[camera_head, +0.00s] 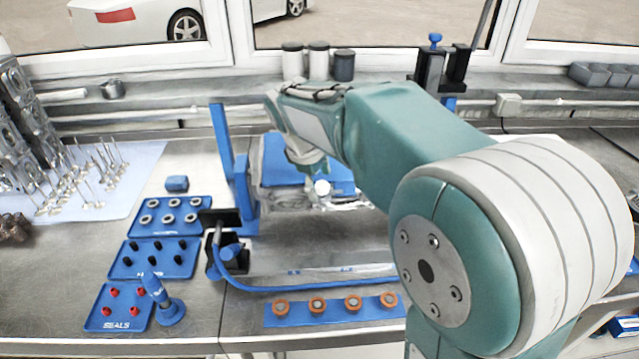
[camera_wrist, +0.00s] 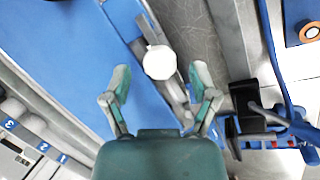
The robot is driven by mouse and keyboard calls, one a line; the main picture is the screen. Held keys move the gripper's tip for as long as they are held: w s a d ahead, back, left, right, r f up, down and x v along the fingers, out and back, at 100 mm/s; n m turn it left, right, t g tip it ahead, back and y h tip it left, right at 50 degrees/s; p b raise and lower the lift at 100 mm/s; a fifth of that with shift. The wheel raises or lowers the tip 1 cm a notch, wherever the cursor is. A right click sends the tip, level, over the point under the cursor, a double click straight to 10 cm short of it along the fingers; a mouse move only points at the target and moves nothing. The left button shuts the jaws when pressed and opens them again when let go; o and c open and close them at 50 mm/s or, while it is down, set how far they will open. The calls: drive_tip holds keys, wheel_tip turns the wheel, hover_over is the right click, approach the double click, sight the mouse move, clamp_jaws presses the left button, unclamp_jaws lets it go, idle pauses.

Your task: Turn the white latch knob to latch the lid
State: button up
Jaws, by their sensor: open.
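The white latch knob (camera_wrist: 160,62) shows in the wrist view as a faceted white disc at the edge of the blue lid (camera_wrist: 85,55). My gripper (camera_wrist: 160,80) is open, with one fingertip on each side of the knob and a gap on both sides; the knob sits just ahead of the tips. How close the fingers are in height I cannot tell. In the head view the knob (camera_head: 322,187) shows below my wrist at the front of the blue lid (camera_head: 284,165). My arm hides part of the lid, and the fingers are mostly hidden there.
A blue upright post (camera_head: 222,140) stands left of the lid. A black clamp stand (camera_head: 229,250) with a blue hose is in front of it. Blue parts trays (camera_head: 150,260) lie at the left, and a blue strip with orange rings (camera_head: 336,312) lies at the front.

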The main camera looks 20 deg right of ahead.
drive_tip(key=v, duration=1.1)
drive_tip(key=shift+a+f, duration=0.1)
drive_tip(key=shift+f, duration=0.05)
